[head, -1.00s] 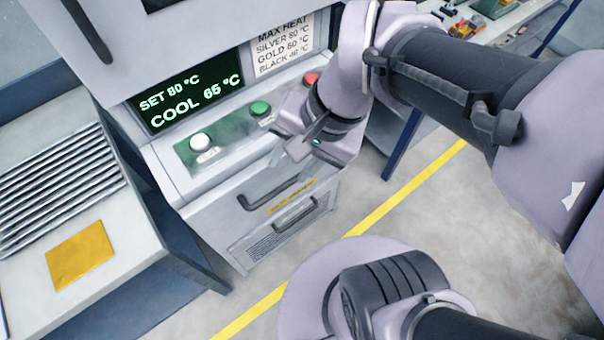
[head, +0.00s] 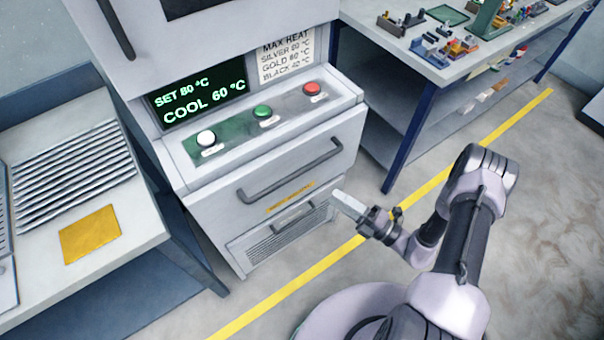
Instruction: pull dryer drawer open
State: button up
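The dryer drawer (head: 225,203) is a pale grey front below the button panel in the head view. Its long dark bar handle (head: 290,171) runs across it, and the drawer looks shut. My gripper (head: 345,203) is in the air to the right of the handle and lower in the picture, apart from it. Its pale fingers point up and left. I cannot tell whether they are open or shut.
White (head: 206,138), green (head: 262,112) and red (head: 312,89) buttons sit above the drawer. A smaller handle (head: 293,218) and vent are below. A bench with a ribbed rack (head: 75,170) stands left, a blue-legged table (head: 480,65) right. Floor before the drawer is clear.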

aim_at(297, 172)
jog(key=b+x, duration=0.2)
jog(key=x, duration=1.2)
jog(key=shift+f, duration=0.1)
jog(key=shift+c, duration=0.2)
grip_shut()
dwell(0.5)
